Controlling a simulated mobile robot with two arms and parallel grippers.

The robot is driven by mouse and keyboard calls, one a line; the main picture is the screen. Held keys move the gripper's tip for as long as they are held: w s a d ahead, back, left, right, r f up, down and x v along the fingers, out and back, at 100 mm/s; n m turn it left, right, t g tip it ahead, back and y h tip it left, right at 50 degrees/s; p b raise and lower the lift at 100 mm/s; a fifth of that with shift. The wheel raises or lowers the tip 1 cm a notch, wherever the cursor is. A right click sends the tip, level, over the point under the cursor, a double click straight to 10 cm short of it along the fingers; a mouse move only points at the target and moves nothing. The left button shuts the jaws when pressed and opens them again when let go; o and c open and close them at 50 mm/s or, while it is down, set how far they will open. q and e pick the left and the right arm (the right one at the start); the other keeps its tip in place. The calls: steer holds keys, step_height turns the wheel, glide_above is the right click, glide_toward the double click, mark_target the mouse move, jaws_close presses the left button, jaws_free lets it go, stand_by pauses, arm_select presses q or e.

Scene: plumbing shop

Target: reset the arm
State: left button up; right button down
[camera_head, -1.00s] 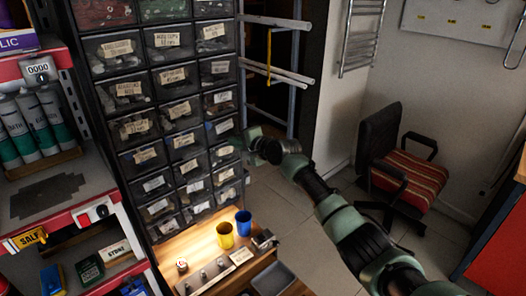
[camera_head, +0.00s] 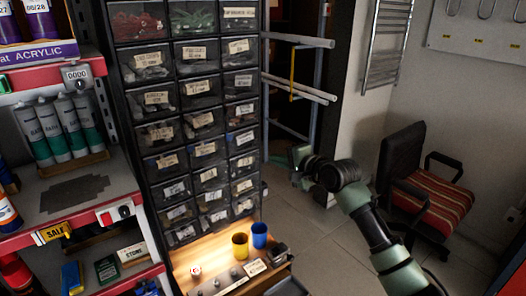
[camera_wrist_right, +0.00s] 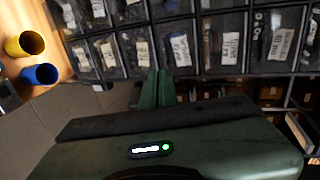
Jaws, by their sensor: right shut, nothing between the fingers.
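My right arm comes in from the lower right in the head view. Its green gripper (camera_head: 299,168) is in front of the dark gap just right of the black drawer cabinet (camera_head: 254,222). It appears clear of the drawers. In the right wrist view the two green fingers (camera_wrist_right: 157,88) are together with nothing between them, pointing toward the labelled drawer fronts (camera_wrist_right: 180,48). My left gripper is not in view.
A yellow cup (camera_head: 240,246) and a blue cup (camera_head: 259,235) stand on the lit wooden ledge below the drawers. Grey pipes (camera_head: 300,88) jut out behind the gripper. An office chair (camera_head: 432,195) stands at right. Tubes and paint fill the left shelf.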

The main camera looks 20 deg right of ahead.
steer(key=s+a+f+n+g+h, duration=0.1)
steer(key=s+a+f+n+g, duration=0.25)
steer(key=s+f, duration=0.6)
steer(key=s+a+f+n+g, duration=0.25)
steer(key=s+f+n, duration=0.25)
steer(key=s+f, duration=0.45)
steer(key=s+d+f+n+g+h, duration=0.15)
steer(key=s+f+n, duration=0.25)
steer(key=s, duration=1)
steer(key=s+d+f+n+g+h, duration=0.1)
steer(key=s+f+n+g+h, duration=0.15)
steer(key=s, duration=1.15)
step_height(320, 180, down, 26)
steer(key=s+n+g, duration=0.1)
steer(key=s+g, duration=0.1)
steer(key=s+d+f, duration=0.3)
steer(key=s+f, duration=1.3)
steer(key=f, duration=0.1)
steer(key=shift+s+g, duration=0.35)
steer(key=shift+g, duration=0.05)
